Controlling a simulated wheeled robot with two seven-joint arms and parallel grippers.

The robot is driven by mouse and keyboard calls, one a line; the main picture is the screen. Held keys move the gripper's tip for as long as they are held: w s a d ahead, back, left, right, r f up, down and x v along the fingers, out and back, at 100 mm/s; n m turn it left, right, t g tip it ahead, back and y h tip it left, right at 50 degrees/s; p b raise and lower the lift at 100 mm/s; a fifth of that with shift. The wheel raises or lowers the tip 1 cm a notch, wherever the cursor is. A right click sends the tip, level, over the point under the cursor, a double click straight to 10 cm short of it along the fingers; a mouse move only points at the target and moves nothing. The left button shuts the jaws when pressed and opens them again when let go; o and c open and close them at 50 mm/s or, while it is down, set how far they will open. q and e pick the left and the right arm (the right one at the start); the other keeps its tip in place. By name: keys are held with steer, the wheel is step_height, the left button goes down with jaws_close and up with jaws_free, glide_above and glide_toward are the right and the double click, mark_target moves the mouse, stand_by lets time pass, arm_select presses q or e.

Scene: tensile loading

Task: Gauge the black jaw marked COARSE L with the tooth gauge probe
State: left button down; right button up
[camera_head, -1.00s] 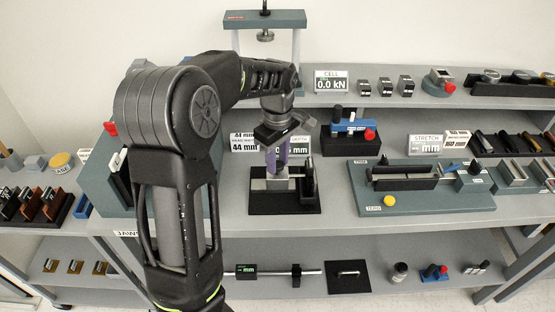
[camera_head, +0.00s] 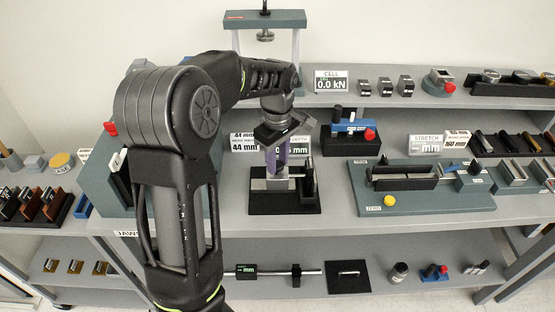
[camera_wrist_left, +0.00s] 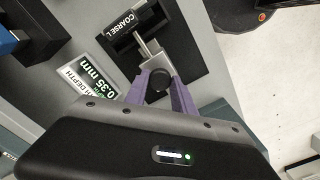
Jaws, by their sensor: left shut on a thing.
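The black jaw (camera_wrist_left: 126,22) marked COARSE L lies on the black plate of the gauge stand in the left wrist view; it also shows in the head view (camera_head: 307,180). My left gripper (camera_wrist_left: 160,92), with purple fingers, is shut around the dark round knob of the tooth gauge probe (camera_wrist_left: 151,58). The probe's grey block and thin pale tip point at the jaw. The tip reaches the jaw's edge; exact contact is unclear. The depth display (camera_wrist_left: 92,82) reads 0.35 mm. In the head view my left gripper (camera_head: 277,166) is over the stand (camera_head: 290,205). My right gripper is out of view.
A green-grey stretch fixture (camera_head: 420,200) stands right of the stand. A blue and red device (camera_head: 350,130) sits behind it. A tall grey-green unit (camera_head: 105,185) is to the left, partly hidden by my arm. Bare shelf shows between stand and fixture.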

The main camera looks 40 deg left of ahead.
arm_select(q)
steer(key=s+a, duration=0.2)
steer(key=a, duration=0.1)
steer(key=shift+s+a, duration=0.3)
steer(key=c, duration=1.1)
jaws_free()
steer(key=shift+o, duration=0.2)
step_height(320, 180, up, 8)
steer(key=b, duration=0.1)
steer(key=shift+d+f, duration=0.1)
steer(key=shift+f, duration=0.1)
